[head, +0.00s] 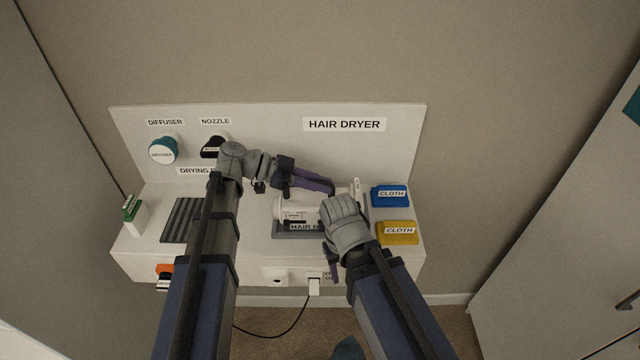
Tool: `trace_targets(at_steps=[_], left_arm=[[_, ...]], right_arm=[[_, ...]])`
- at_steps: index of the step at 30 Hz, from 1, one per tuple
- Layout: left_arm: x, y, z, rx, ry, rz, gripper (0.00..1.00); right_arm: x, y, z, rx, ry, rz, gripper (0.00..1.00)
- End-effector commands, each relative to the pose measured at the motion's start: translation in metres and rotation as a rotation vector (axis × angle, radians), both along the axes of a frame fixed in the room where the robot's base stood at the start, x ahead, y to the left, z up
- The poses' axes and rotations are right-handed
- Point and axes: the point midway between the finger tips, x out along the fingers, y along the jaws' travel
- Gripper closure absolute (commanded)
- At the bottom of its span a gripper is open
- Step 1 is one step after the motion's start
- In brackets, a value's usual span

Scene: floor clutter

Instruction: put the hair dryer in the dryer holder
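The white hair dryer (288,206) lies at the middle of the white shelf, partly hidden by my arms. It is over a grey holder (285,234) whose front label reads "HAIR D…", the rest hidden by my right arm. I cannot tell whether the dryer is fully seated. My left gripper (318,184) reaches in from the left, its purple fingers along the dryer's upper side; whether they grip it is unclear. My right gripper (333,262) points down in front of the holder's right end, mostly hidden by its own wrist.
A teal diffuser (163,151) and black nozzle (212,147) hang on the back panel (270,130). A dark ribbed mat (178,220) is at left. A black cord (290,329) hangs below a white plug (314,287).

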Motion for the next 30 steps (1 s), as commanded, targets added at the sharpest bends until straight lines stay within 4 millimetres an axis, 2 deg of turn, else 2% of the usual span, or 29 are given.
trace_targets(at_steps=[1, 7, 17, 20, 30], left_arm=[[0.000, 0.000, 0.000, 0.001, 0.000, 0.000, 0.71], [0.000, 0.000, 0.000, 0.001, 0.000, 0.000, 0.48], [0.000, 0.000, 0.005, 0.001, 0.000, 0.000, 0.48], [0.001, 0.012, 0.011, 0.001, 0.000, 0.003, 0.48], [0.002, 0.076, 0.038, 0.001, -0.001, 0.004, 0.48]], right_arm=[[0.000, 0.000, 0.000, 0.000, 0.000, 0.000, 0.50], [0.000, 0.000, 0.000, 0.000, 0.000, 0.000, 0.50], [0.000, 0.000, 0.005, 0.000, 0.000, 0.000, 0.50], [0.000, 0.000, 0.011, 0.000, 0.000, 0.000, 0.50], [0.000, 0.000, 0.039, 0.000, 0.000, 0.000, 0.50]])
